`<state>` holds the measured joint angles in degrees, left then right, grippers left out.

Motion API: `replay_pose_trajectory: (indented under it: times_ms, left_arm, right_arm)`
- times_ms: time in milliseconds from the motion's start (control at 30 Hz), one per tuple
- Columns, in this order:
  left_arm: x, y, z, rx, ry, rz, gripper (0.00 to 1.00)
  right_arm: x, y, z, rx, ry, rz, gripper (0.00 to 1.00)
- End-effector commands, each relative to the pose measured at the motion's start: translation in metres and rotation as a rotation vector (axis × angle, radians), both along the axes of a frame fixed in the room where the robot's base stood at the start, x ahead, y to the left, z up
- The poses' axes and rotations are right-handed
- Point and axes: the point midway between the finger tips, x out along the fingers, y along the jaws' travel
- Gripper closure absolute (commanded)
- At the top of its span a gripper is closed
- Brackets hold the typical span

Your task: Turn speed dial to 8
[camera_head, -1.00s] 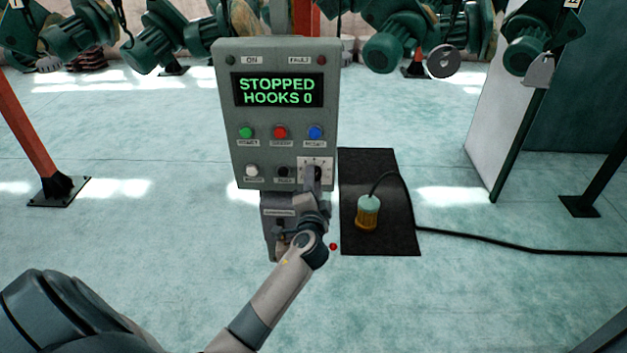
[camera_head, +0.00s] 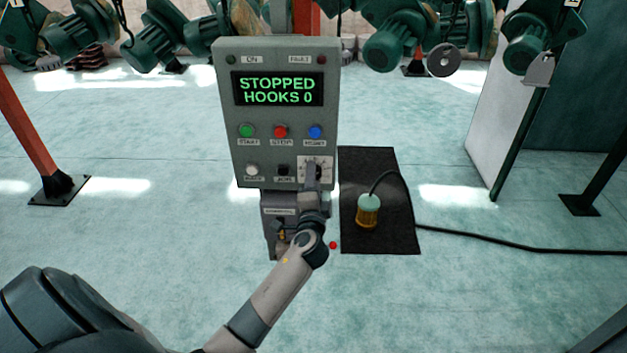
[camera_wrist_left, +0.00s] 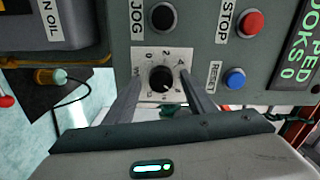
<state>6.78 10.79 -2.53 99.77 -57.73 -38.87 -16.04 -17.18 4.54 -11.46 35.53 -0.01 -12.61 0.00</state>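The speed dial (camera_wrist_left: 161,79) is a black round knob on a white numbered plate, at the lower right of the grey control panel (camera_head: 235,120) in the head view. My left gripper (camera_wrist_left: 160,84) is open, with one finger on each side of the dial in the left wrist view. I cannot tell whether the fingers touch the knob. The dial setting is too small to read surely. In the head view the left gripper (camera_head: 312,174) covers part of the dial plate. My right gripper is not in view.
The panel screen (camera_head: 277,91) reads STOPPED, HOOKS 0. The red stop button (camera_head: 280,132), blue reset button (camera_head: 315,132) and black jog button (camera_head: 283,171) are near the dial. A black mat (camera_head: 385,235) with a corded amber-and-green device (camera_head: 368,211) lies to the right.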

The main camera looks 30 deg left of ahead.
Motion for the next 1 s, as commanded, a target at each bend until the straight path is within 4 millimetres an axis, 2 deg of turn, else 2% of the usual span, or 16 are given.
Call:
replay_pose_trajectory:
  times_ms: [333,533,767,1000]
  left_arm:
    - [-0.001,-0.001,0.000,0.000,-0.001,0.000,0.50]
    - [-0.012,-0.008,-0.001,-0.002,-0.003,0.000,0.50]
    - [-0.041,-0.026,-0.004,-0.003,-0.003,-0.001,0.50]
    - [-0.083,-0.051,-0.004,-0.002,-0.002,-0.001,0.50]
  right_arm:
    - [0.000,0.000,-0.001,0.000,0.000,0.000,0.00]
    - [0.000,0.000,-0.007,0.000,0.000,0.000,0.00]
    - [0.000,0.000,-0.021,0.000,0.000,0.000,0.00]
    - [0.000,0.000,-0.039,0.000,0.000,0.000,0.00]
